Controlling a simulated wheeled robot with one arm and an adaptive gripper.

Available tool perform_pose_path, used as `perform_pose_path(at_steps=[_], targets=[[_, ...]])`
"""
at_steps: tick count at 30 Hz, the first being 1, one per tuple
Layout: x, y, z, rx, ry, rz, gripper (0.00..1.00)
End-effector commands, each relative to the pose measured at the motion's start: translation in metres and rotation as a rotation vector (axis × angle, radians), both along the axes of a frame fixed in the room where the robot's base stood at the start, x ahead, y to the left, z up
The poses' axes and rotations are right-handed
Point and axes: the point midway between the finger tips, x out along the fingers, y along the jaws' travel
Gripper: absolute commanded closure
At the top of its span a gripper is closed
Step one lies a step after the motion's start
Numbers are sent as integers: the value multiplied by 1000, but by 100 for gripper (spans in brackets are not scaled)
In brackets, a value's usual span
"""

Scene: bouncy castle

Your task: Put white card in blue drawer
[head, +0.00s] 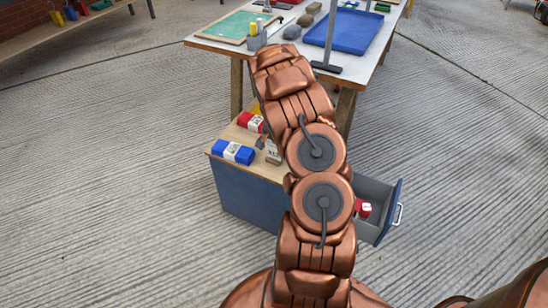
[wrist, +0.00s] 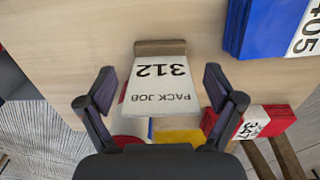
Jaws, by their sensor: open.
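A white card (wrist: 160,84) printed "312 PACK JOB" stands in a small brown holder (wrist: 160,47) on the wooden cabinet top. It also shows in the head view (head: 273,152), partly hidden by my arm. My gripper (wrist: 159,78) is open, with one finger on each side of the card and visible gaps between them. In the head view the gripper is hidden behind my arm. The blue drawer (head: 385,213) is pulled out at the cabinet's right side, with a metal handle. A red block with a white label (head: 363,209) lies inside it.
A blue labelled pack (head: 233,152) and a red one (head: 250,122) lie on the cabinet top (head: 225,137). A yellow thing (wrist: 178,130) shows beyond the card. A worktable with a blue tray (head: 345,31) stands behind. The concrete floor around is clear.

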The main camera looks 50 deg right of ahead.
Motion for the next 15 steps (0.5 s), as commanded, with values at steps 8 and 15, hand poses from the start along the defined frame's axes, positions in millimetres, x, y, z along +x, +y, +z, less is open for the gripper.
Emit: perform_pose_path(at_steps=[8, 15], targets=[[0, 0, -10, 0, -1, 0, 8], [1, 0, -10, 0, -1, 0, 28]])
